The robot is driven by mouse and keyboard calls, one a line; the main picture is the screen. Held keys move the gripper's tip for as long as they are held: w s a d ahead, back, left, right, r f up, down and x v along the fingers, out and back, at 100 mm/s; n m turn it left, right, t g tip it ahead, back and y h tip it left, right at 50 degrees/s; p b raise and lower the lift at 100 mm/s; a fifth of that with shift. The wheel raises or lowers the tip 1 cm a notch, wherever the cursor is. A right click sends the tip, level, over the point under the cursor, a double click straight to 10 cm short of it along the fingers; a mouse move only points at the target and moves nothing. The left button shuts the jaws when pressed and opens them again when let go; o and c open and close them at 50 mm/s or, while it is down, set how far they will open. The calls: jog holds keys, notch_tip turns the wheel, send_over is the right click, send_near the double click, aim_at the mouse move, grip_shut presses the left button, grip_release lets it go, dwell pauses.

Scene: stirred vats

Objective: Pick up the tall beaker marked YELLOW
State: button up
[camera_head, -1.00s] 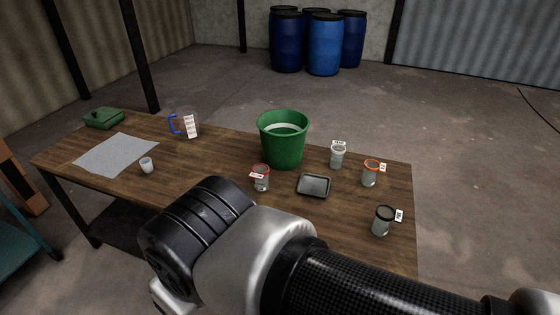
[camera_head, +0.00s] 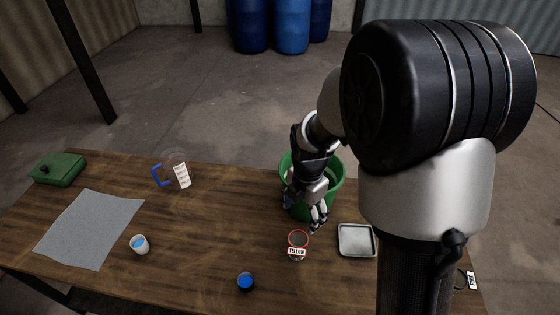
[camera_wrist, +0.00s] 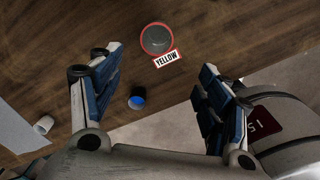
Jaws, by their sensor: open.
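The beaker marked YELLOW (camera_head: 299,239) stands on the wooden table in front of the green bucket. It has a red rim and a white label with black letters. In the wrist view the beaker (camera_wrist: 157,39) appears from above, beyond the fingertips, with its label towards me. My gripper (camera_head: 305,208) is open and empty, just behind the beaker and in front of the bucket. In the wrist view my gripper (camera_wrist: 160,68) has its two fingers spread wide, and neither touches the beaker. Its height is hard to judge from above.
The green bucket (camera_head: 333,185) is partly hidden by my arm. A metal tray (camera_head: 356,241) lies right of the beaker. A blue-topped item (camera_head: 245,282) and a small cup (camera_head: 140,245) stand left. A jug (camera_head: 175,172) is further back. A PINK label (camera_head: 472,281) shows at right.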

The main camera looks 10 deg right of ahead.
notch_tip(320, 180, down, 4)
jog(key=n, duration=0.3)
jog(key=b, duration=0.3)
send_over(299, 245)
jog(key=s, duration=0.3)
jog(key=shift+n+g, duration=0.3)
jog(key=f, duration=1.2)
jog(key=shift+w+a, duration=0.15)
jog(key=shift+a, duration=0.2)
jog(key=f, duration=0.1)
jog(key=f+b, duration=0.1)
jog(key=f, duration=0.1)
jog(key=w+f+b, duration=0.1)
jog(key=f, duration=0.1)
jog(key=shift+f, duration=0.25)
jog(key=shift+c, duration=0.2)
jog(key=shift+s, duration=0.1)
jog(key=c, duration=1.1)
